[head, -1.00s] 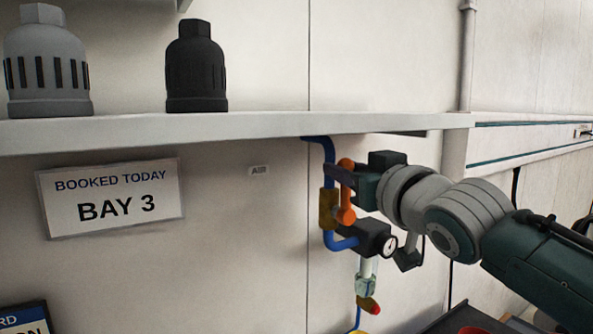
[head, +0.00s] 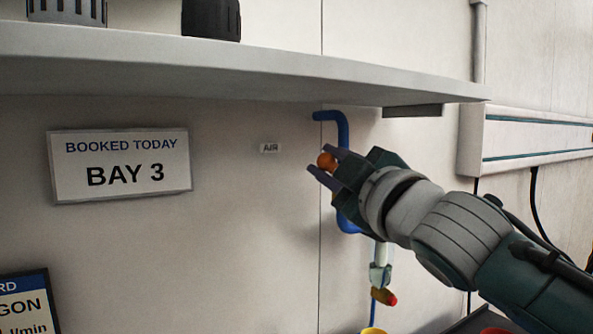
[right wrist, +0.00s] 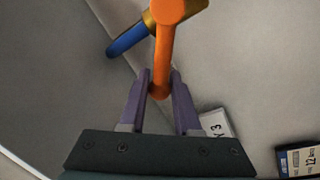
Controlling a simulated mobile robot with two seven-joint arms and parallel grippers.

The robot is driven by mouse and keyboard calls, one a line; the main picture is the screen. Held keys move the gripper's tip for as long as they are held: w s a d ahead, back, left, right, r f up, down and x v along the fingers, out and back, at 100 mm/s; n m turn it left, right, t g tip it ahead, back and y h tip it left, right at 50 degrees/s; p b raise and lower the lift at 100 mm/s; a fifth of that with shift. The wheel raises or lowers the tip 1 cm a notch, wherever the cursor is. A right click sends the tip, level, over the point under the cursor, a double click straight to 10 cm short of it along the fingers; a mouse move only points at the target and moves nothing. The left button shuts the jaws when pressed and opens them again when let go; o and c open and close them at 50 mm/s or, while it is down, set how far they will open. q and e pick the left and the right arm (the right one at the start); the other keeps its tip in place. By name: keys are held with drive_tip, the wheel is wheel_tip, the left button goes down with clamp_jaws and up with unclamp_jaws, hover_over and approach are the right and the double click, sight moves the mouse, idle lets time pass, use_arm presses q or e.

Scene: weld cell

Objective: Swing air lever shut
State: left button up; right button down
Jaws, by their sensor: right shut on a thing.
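The orange air lever (right wrist: 163,55) shows in the right wrist view, running from its round hub down between my right gripper's fingers (right wrist: 158,92). It stands at an angle to the blue pipe (right wrist: 128,40). In the head view, its orange knob (head: 327,161) shows between the fingertips of my right gripper (head: 325,162), left of the blue pipe (head: 344,132). My right gripper is shut on the lever. The brass valve body (right wrist: 155,20) shows partly in the wrist view, but my gripper hides it in the head view. My left gripper is out of view.
A shelf (head: 250,75) juts out above my right gripper. A hose fitting with a red tip (head: 383,297) hangs below.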

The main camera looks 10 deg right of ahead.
drive_tip(key=shift+s+a+f+n+y+b, duration=0.1)
drive_tip(key=shift+a+f+n+y+b, duration=0.15)
drive_tip(key=shift+f+n+y+b, duration=0.8)
drive_tip(key=shift+s+a+f+n+h+b, duration=0.15)
drive_tip(key=shift+f+n+b, duration=0.4)
drive_tip(key=shift+n, duration=1.25)
drive_tip(key=shift+a+f+n+y+b, duration=0.35)
drive_tip(key=shift+f+n+b, duration=0.4)
drive_tip(key=shift+n, duration=0.7)
drive_tip(key=c, duration=0.8)
unclamp_jaws()
drive_tip(key=b+v, duration=0.2)
drive_tip(key=v, duration=0.8)
